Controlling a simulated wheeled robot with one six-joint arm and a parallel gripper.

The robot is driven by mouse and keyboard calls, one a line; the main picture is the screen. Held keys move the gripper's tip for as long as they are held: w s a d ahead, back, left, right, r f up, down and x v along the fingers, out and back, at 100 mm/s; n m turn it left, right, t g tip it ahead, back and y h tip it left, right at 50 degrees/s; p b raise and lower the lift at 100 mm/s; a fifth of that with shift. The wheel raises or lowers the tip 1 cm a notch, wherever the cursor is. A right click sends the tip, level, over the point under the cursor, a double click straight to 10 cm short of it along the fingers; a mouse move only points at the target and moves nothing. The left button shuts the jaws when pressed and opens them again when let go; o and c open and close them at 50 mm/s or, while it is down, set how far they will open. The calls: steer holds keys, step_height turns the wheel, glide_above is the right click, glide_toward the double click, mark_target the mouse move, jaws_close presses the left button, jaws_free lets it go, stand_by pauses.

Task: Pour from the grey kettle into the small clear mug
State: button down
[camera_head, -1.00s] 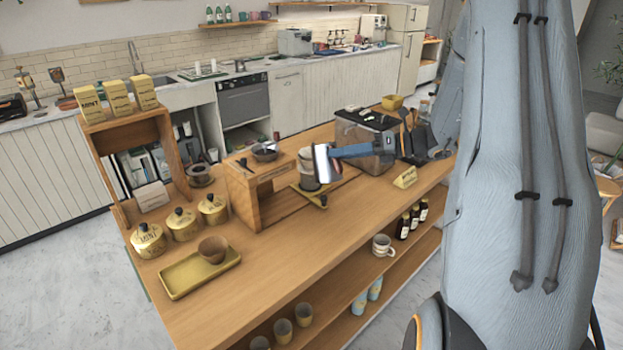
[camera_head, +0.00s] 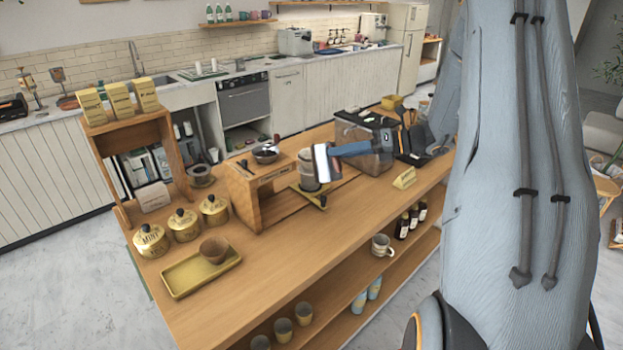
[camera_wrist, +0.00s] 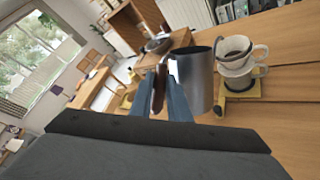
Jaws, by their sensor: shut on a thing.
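The grey kettle (camera_wrist: 200,82) is a metal cylinder with a brown handle (camera_wrist: 158,90), and looks about upright. My gripper (camera_wrist: 172,85) is shut on the handle. In the head view my gripper (camera_head: 323,165) is over the middle of the cart and hides part of what stands behind it. I cannot tell whether the kettle's base touches anything. Right of the kettle in the wrist view, a pale cup-shaped dripper (camera_wrist: 237,55) with a dark inside sits above a small mug (camera_wrist: 238,84). They stand on a yellowish base (camera_wrist: 257,90), apart from the kettle.
A wooden stand (camera_head: 243,195) with a metal bowl (camera_head: 266,154) is left of my gripper. A clear-sided box (camera_head: 365,140) is behind right. Yellow tins (camera_head: 183,224) and a tray (camera_head: 190,280) with a brown cup (camera_head: 214,250) are front left. The cart's front top (camera_head: 290,265) is clear.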

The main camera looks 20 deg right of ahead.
steer(key=shift+r, duration=0.15)
steer(key=shift+w+r+p, duration=0.2)
steer(key=shift+r+p, duration=0.15)
steer(key=shift+p, duration=0.05)
stand_by(0.5)
steer(key=shift+w+r+m+g, duration=0.3)
steer(key=shift+r+m+g, duration=0.1)
steer(key=shift+r, duration=0.2)
steer(key=shift+f, duration=0.1)
stand_by(1.8)
steer(key=shift+s+f+n+t+b, duration=0.2)
steer(key=shift+s+f+b, duration=0.05)
steer(key=shift+f+b, duration=0.25)
steer(key=shift+s+f+n+t+b, duration=0.2)
steer(key=shift+f+b, duration=0.25)
steer(key=shift+r+p, duration=0.3)
steer(key=shift+p, duration=0.1)
steer(key=shift+w+r+p, duration=0.15)
steer(key=shift+r+p, duration=0.05)
steer(key=shift+p, duration=0.1)
